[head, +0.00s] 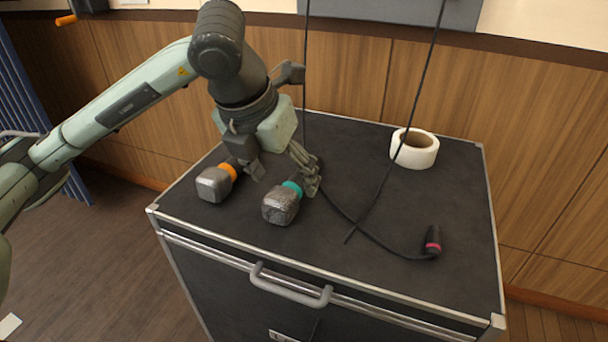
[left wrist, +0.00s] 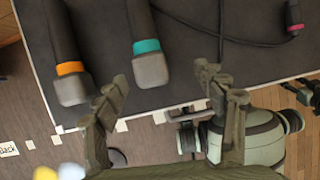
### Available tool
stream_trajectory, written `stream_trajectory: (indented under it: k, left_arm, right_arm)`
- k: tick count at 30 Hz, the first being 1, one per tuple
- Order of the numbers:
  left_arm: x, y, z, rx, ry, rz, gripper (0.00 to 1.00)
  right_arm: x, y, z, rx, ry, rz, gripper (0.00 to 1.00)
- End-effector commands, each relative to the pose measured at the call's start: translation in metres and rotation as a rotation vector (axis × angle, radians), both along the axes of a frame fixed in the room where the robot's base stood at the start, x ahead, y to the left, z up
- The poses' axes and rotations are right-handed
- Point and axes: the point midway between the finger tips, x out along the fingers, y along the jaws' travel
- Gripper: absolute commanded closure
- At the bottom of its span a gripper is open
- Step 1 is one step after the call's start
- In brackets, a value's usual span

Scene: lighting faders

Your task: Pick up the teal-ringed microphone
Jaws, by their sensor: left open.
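The teal-ringed microphone (head: 281,206) lies on the black case top, its grey head toward the front edge. It also shows in the left wrist view (left wrist: 150,68), where its head lies ahead of the gap between my fingertips. My left gripper (head: 285,181) is open and empty, with one finger on each side of the microphone's line in the head view. It also shows in the left wrist view (left wrist: 163,80). In the head view the gripper hides most of the handle; whether a finger touches it, I cannot tell.
An orange-ringed microphone (head: 214,184) lies close by on the left. A white tape roll (head: 415,149) sits at the back right. A pink-ringed plug (head: 433,240) with a black cable (head: 372,237) lies at the right. The case (head: 330,240) has a front handle (head: 290,288).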

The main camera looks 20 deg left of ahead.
Motion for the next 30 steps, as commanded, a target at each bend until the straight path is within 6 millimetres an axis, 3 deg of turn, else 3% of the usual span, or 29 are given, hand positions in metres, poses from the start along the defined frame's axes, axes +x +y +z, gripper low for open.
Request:
stream_trajectory:
  k: [3, 12, 18, 27, 30]
  left_arm:
    - [0.003, 0.010, -0.006, 0.032, -0.005, 0.028, 0.29]
    - [0.016, 0.015, -0.041, 0.030, -0.001, 0.026, 0.29]
    - [0.027, 0.016, -0.065, 0.027, -0.003, 0.023, 0.29]
    - [0.029, 0.016, -0.070, 0.028, -0.006, 0.022, 0.29]
    - [0.029, 0.016, -0.069, 0.027, -0.006, 0.022, 0.42]
  right_arm:
    - [0.000, 0.000, 0.000, -0.001, -0.001, 0.000, 0.60]
    - [-0.002, 0.001, 0.005, 0.000, -0.003, 0.001, 0.60]
    - [-0.004, -0.001, -0.004, 0.000, 0.010, 0.000, 0.60]
    - [-0.002, 0.000, -0.005, 0.001, 0.006, 0.000, 0.60]
    - [-0.001, 0.000, -0.003, 0.001, 0.003, 0.001, 0.60]
